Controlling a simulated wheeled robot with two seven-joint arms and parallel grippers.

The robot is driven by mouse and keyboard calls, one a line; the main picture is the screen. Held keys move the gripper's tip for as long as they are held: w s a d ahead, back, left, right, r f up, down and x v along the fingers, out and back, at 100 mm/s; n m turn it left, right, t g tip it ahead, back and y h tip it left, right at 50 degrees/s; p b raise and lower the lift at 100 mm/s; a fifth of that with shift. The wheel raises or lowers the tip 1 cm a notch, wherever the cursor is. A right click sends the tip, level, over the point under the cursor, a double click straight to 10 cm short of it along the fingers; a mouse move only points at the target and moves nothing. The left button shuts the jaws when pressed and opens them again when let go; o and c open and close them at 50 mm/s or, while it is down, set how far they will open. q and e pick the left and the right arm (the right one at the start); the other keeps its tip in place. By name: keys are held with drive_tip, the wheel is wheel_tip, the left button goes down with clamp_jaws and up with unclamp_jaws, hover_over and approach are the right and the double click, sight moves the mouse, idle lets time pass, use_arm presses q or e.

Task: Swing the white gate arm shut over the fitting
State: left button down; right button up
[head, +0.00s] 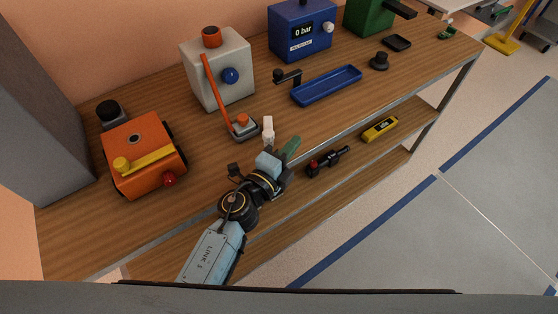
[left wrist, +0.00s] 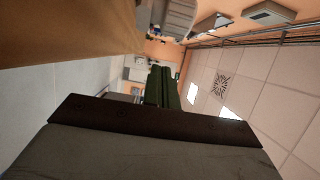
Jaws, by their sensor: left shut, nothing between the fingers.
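A small white upright piece (head: 268,130) stands near the front edge of the bench and looks like the gate arm. I cannot tell its hinge or how far it is swung. My right gripper is not in view.
An orange box with a yellow lever (head: 147,160) stands at left. A white box with a blue knob (head: 220,70), a blue gauge box (head: 300,30) and a blue tray (head: 327,85) stand behind. A yellow tool (head: 380,129) lies on the lower shelf.

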sight(269, 140)
use_arm(q)
drive_tip(key=a, duration=0.4)
drive_tip(key=shift+w+f, duration=0.1)
drive_tip(key=shift+w, duration=0.2)
drive_tip(key=shift+a, duration=0.15)
drive_tip(key=shift+a+m+h, duration=0.25)
drive_tip(key=shift+m+h, duration=0.05)
drive_tip(key=shift+h, duration=0.1)
drive_tip(key=shift+s+a+m+g+h+p, duration=0.1)
drive_tip(key=shift+a+m+g+h+p, duration=0.15)
drive_tip(key=shift+g+h, duration=0.2)
drive_tip(key=shift+a+m+g+h, duration=0.95)
drive_tip(key=shift+g, duration=0.1)
drive_tip(key=shift+w+a, duration=0.25)
drive_tip(key=shift+a, duration=0.75)
